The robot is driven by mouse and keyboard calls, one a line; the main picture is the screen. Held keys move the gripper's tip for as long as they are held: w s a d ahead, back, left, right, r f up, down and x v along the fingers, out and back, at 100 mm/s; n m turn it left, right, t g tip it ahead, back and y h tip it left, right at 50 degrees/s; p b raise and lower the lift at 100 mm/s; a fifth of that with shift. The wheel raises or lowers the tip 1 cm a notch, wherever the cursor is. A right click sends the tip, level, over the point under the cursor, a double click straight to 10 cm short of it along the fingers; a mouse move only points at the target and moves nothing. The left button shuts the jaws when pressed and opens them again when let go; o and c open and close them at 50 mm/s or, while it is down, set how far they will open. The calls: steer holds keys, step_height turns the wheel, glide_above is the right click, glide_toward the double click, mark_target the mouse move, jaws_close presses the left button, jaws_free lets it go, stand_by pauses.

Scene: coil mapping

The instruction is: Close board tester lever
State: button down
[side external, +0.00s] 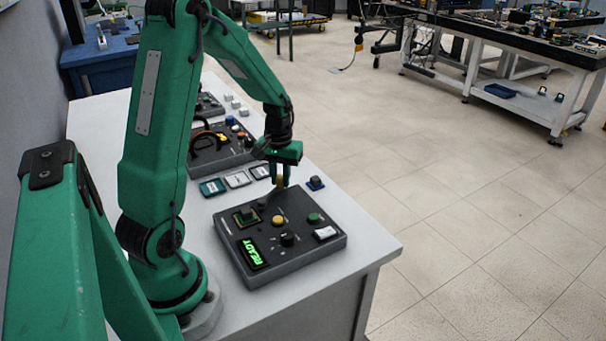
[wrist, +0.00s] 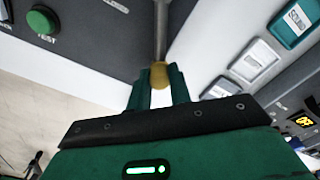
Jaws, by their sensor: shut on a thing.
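The board tester (side external: 300,258) is a dark grey box on the white bench, with a display reading READY (side external: 253,252). Its lever (side external: 271,192) is a thin metal rod with a yellow-brown knob, standing up from the tester's back part. In the wrist view the knob (wrist: 164,72) sits between the fingers of my gripper (wrist: 156,88), and the rod runs away from it to the top. In the side view my gripper (side external: 280,182) is shut on the lever knob above the tester's rear edge.
A small blue-black button box (side external: 315,183) is at right.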

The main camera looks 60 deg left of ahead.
mark_target(295, 207)
steer(key=shift+d, duration=0.1)
steer(key=shift+w+d+m, duration=0.3)
steer(key=shift+d+m, duration=0.45)
steer(key=shift+m, duration=0.45)
steer(key=d+m, duration=0.2)
steer(key=m, duration=0.1)
steer(key=shift+w+d, duration=0.2)
steer(key=shift+d, duration=0.05)
steer(key=d+m, duration=0.1)
steer(key=m, duration=0.2)
steer(key=shift+s+d, duration=0.2)
steer(key=shift+d, duration=0.2)
steer(key=shift+s+d+m, duration=0.2)
steer(key=shift+d+m, duration=0.3)
steer(key=shift+m, duration=0.3)
steer(key=shift+s+d+m, duration=0.2)
steer(key=shift+d+m, duration=0.3)
steer(key=shift+m, duration=0.3)
steer(key=c, duration=1.3)
jaws_free()
